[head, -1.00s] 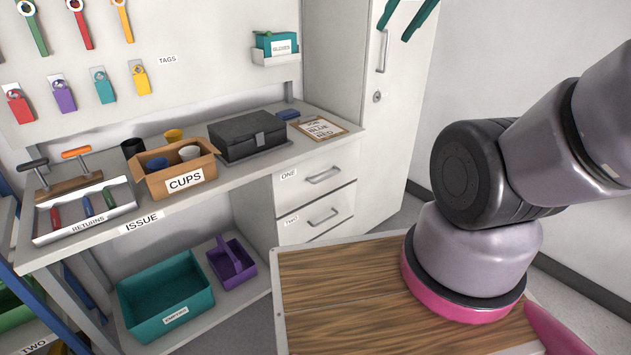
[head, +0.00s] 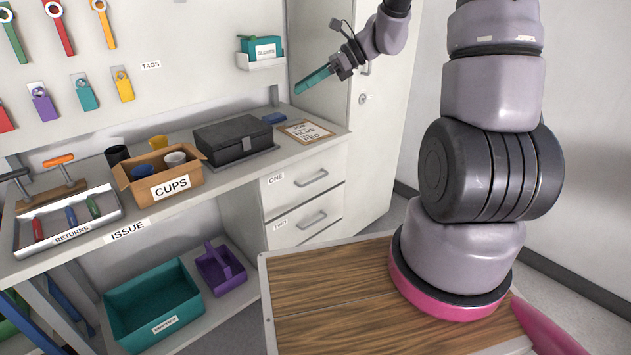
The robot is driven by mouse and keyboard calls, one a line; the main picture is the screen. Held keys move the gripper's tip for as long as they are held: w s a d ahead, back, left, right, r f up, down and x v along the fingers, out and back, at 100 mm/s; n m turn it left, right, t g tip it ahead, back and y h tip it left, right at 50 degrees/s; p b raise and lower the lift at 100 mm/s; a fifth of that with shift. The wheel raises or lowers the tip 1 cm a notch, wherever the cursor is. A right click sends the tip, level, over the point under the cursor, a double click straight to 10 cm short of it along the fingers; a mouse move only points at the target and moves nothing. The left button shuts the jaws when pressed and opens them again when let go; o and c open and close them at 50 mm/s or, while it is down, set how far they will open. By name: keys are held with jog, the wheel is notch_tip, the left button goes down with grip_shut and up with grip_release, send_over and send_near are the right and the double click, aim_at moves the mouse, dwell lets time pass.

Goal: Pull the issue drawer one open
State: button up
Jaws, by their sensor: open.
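The issue drawer one (head: 294,190) is the upper drawer under the right end of the bench. My gripper (head: 312,80), with teal fingers, is above and behind the bench's right end in the picture, in front of the tall cabinet. It is well above the handle and apart from it. The gripper is open and I see nothing in it; its fingers overlap from this side.
Drawer two (head: 306,218) sits just below, also shut. On the bench (head: 210,185) stand a black box (head: 235,142), a clipboard (head: 306,131), a cups box (head: 160,178) and a returns tray (head: 66,225). The tall cabinet (head: 372,120) stands behind. Floor in front of the drawers is partly open.

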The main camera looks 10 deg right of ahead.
jog(key=w+d+f+m+t+y, duration=0.1)
jog(key=w+d+f+m+t, duration=0.1)
jog(key=w+f+m, duration=0.4)
jog(key=w+d+f+m+t, duration=0.2)
jog(key=f+m+t, duration=0.15)
jog(key=f, duration=0.45)
jog(key=w+d+f+m+t+y, duration=0.1)
jog(key=w+d+f+m+t, duration=0.1)
jog(key=w+f+m, duration=0.35)
jog(key=m+t+h, duration=0.4)
jog(key=m+h, duration=0.2)
jog(key=m, duration=0.7)
send_near(316, 179)
jog(key=x, duration=1)
jog(key=shift+w+f, duration=0.2)
jog(key=shift+f, duration=0.05)
grip_shut()
